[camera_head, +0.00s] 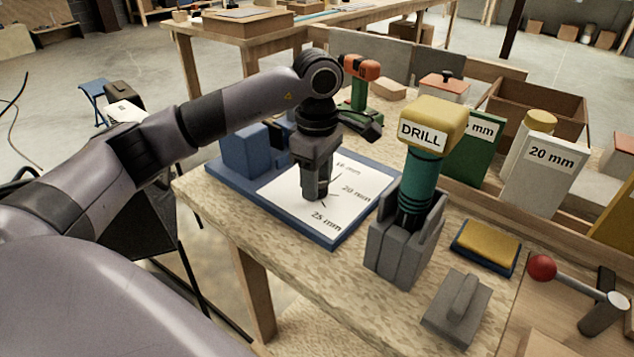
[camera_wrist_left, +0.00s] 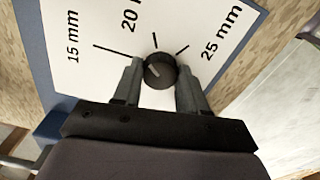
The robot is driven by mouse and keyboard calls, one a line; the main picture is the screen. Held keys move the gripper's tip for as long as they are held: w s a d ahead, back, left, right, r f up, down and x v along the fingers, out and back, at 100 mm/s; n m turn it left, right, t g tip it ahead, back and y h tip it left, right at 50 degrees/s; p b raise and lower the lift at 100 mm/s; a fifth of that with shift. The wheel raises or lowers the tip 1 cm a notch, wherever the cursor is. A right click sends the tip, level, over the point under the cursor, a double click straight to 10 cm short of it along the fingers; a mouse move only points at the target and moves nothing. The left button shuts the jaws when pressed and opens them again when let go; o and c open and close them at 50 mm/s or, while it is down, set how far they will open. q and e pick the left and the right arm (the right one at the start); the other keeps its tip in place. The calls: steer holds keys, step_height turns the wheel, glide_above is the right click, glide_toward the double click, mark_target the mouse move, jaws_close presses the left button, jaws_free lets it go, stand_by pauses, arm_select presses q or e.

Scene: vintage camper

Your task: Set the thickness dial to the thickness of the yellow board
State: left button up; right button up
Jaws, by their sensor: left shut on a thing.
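The dial panel (camera_head: 375,180) is a white plate on a blue base with marks 15 mm, 20 mm and 25 mm; it also shows in the left wrist view (camera_wrist_left: 85,20). The black round dial (camera_wrist_left: 160,70) sits between the fingers of my left gripper (camera_wrist_left: 161,80), which is shut on it. A pale line on the knob is faint, and its exact direction is hard to tell. In the head view my left gripper (camera_head: 318,193) points down and hides the dial. A yellow board (camera_head: 615,225) is cut off at the right edge; its label is not visible. My right gripper is out of view.
A white 20 mm board (camera_head: 540,180) and a green board (camera_head: 475,145) stand upright at the right. A drill (camera_head: 425,165) in a grey holder stands right of the panel.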

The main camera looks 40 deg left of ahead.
arm_select(q)
steer(key=m+b, duration=0.1)
steer(key=m, duration=0.2)
steer(key=shift+m, duration=0.4)
steer(key=m+b, duration=0.1)
steer(key=m, duration=0.2)
steer(key=shift+m, duration=0.3)
steer(key=m, duration=0.4)
steer(key=shift+b, duration=0.35)
steer(key=m, duration=0.3)
steer(key=shift+m, duration=1.1)
steer(key=shift+m+b, duration=0.3)
steer(key=o, duration=1.1)
steer(key=shift+r, duration=0.1)
